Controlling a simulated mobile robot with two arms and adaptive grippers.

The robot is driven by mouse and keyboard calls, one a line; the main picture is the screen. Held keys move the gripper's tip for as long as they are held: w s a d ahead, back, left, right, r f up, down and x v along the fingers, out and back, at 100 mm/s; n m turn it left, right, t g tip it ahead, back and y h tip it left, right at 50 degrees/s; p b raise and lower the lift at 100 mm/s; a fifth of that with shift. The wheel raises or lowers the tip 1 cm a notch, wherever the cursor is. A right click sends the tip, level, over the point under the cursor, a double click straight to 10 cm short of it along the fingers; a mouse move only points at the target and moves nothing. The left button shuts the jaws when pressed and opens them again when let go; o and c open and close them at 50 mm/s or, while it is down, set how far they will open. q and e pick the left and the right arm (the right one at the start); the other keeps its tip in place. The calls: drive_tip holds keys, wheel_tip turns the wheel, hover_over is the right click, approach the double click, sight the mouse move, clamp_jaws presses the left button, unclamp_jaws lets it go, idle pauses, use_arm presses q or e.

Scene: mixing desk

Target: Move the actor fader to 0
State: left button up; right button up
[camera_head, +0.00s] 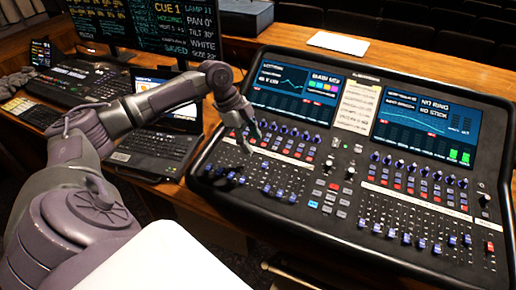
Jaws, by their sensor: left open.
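The mixing desk (352,139) is a large black console with two banks of faders. The left bank of blue-capped faders (265,190) is below a row of knobs. The right bank (406,238) has its caps near the front edge. The label strips are too small to read, so I cannot tell which fader is the actor fader. My left gripper (253,141) is open and empty, pointing down over the upper part of the left bank, near the knobs. I cannot tell whether it touches the desk. My right gripper is not in view.
A laptop (160,150) stands left of the desk, partly behind my left arm. Monitors (150,22) and a lighting keyboard (75,82) are farther back. A white sheet (338,43) lies on the wooden table behind the desk. Two screens rise at the desk's back.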

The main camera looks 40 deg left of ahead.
use_arm(q)
drive_tip(key=shift+v, duration=1.6)
